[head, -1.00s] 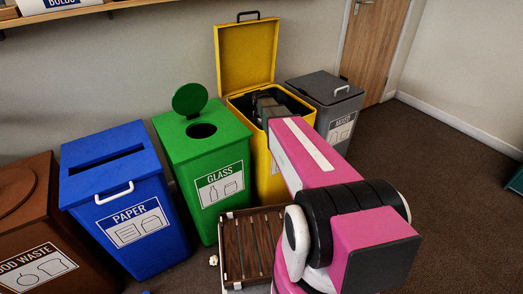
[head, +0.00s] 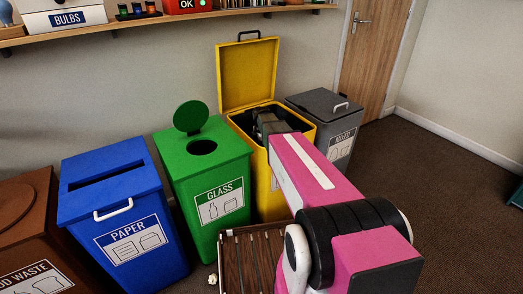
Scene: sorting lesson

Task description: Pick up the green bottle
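I see no green bottle in the head view. The green GLASS bin (head: 205,185) stands in the middle with its round lid tipped up and a round hole in its top. My pink and black arm reaches from the lower right toward the open yellow bin (head: 250,72). My gripper (head: 268,122) is dark and sits at the yellow bin's opening. My arm hides part of it, and its fingers cannot be made out. I cannot tell whether it holds anything.
A blue PAPER bin (head: 122,215) and a brown food waste bin (head: 30,240) stand at the left. A grey MIXED bin (head: 338,120) stands right of the yellow one. A slatted wooden crate (head: 246,262) is in front. A shelf (head: 130,30) runs along the wall.

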